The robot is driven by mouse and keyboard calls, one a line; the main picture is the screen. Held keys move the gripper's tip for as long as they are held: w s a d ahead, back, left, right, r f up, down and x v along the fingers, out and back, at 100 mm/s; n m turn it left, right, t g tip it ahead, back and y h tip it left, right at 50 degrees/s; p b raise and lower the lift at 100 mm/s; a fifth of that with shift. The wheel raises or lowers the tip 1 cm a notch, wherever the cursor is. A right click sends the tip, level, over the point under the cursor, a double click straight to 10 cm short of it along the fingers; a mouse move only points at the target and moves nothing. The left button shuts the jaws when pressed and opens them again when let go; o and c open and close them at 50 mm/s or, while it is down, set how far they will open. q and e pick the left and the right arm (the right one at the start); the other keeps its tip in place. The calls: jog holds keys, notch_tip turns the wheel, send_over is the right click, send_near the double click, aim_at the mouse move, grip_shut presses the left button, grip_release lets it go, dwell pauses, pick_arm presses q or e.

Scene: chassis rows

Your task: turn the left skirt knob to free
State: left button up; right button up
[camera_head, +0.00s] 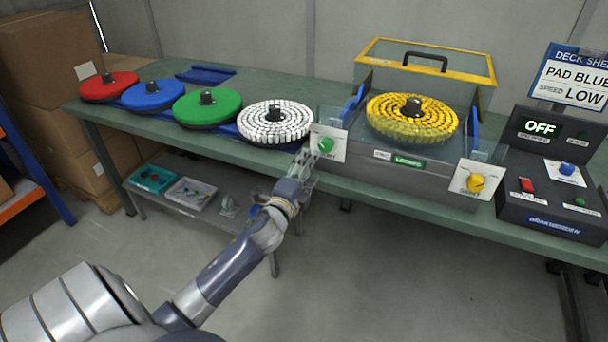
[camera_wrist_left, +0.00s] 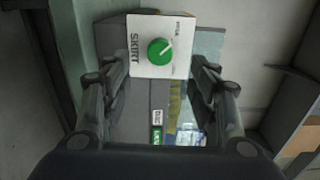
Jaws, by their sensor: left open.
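The left skirt knob (camera_head: 326,145) is a round green knob on a white plate at the front left corner of the grey machine (camera_head: 440,182). In the left wrist view the knob (camera_wrist_left: 160,51) sits on its plate marked SKIRT, with a light pointer line slanting toward the upper right. My left gripper (camera_head: 304,160) is just below and left of the plate in the head view. In the left wrist view my left gripper (camera_wrist_left: 160,75) is open, its fingers on either side of the plate and apart from the knob. My right gripper is not in view.
A yellow knob (camera_head: 475,183) sits at the machine's front right. A yellow pad (camera_head: 411,117) lies on the machine. White, green, blue and red pads line the bench to the left. A control box (camera_head: 552,195) showing OFF stands at the right. The floor before the bench is clear.

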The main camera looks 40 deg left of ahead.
pick_arm(q)
jog(key=shift+v, duration=1.45)
